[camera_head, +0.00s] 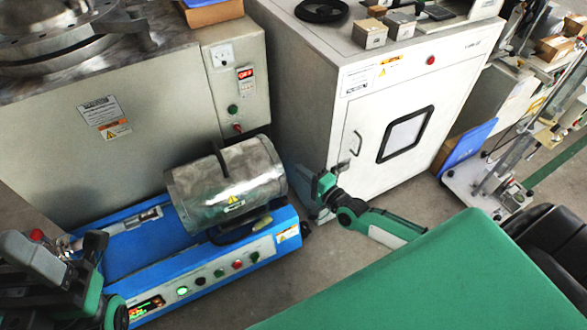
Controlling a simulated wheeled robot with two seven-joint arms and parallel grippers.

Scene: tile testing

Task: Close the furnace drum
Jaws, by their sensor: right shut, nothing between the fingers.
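The furnace drum (228,183) is a shiny metal cylinder lying on a blue machine base (150,255). It has a yellow warning sticker on its front and a dark upright strip across its top. A dark curved part, perhaps a handle, shows below its front right. I cannot tell from this view whether its cover is open or closed. My right gripper (318,187) is shut and empty, just right of the drum and apart from it, near the white cabinet's lower left corner. My left arm is at the lower left; its fingers are not clear.
A white cabinet (365,110) with a windowed door stands behind my right gripper. A grey machine (150,100) stands behind the drum. The base's front has several buttons (219,273) and a display. A green surface (430,275) fills the lower right. Bare floor shows between.

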